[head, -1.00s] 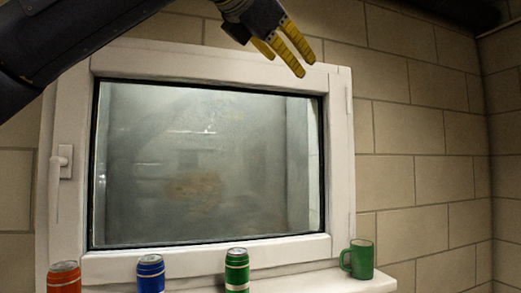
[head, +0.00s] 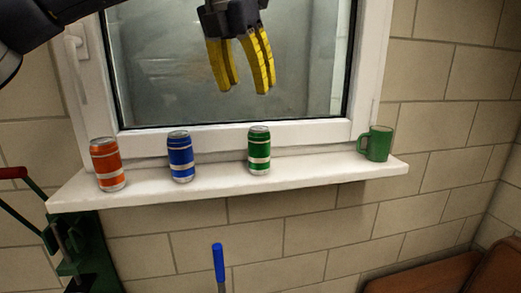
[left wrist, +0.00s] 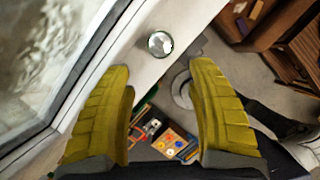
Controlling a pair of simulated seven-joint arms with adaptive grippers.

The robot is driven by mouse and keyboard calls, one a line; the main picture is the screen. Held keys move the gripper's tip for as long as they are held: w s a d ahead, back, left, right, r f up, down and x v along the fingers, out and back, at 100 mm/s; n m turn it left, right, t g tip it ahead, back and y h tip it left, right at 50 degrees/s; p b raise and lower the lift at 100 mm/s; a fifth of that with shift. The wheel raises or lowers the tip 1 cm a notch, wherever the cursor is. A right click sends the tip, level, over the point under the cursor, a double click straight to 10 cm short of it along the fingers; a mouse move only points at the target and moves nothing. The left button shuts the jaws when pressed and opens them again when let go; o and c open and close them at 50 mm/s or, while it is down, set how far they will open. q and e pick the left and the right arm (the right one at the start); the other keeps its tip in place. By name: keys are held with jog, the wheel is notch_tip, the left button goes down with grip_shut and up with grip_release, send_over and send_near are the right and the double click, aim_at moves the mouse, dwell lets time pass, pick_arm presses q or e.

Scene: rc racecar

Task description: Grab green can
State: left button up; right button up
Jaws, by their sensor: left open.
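The green can (head: 259,150) with silver bands stands upright on the white windowsill (head: 325,171). A blue can (head: 180,157) and an orange can (head: 109,165) stand to its left, and a green mug (head: 376,144) stands to its right. My left gripper (head: 245,88) is open and empty, its yellow fingers pointing down, above the green can in the head view and apart from it. My right gripper is not in view.
The window frame (head: 225,140) rises behind the cans. A green metal stand with a red handle (head: 13,172) is at the lower left, and a blue-tipped rod (head: 219,262) is below the sill. Brown wooden furniture (head: 425,278) is at the lower right.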

pick_arm(q)
send_over(259, 161)
notch_tip(259, 161, down, 11)
jog(key=shift+w+f, duration=0.1)
jog(key=shift+w, duration=0.05)
jog(key=c, duration=0.7)
dwell(0.3)
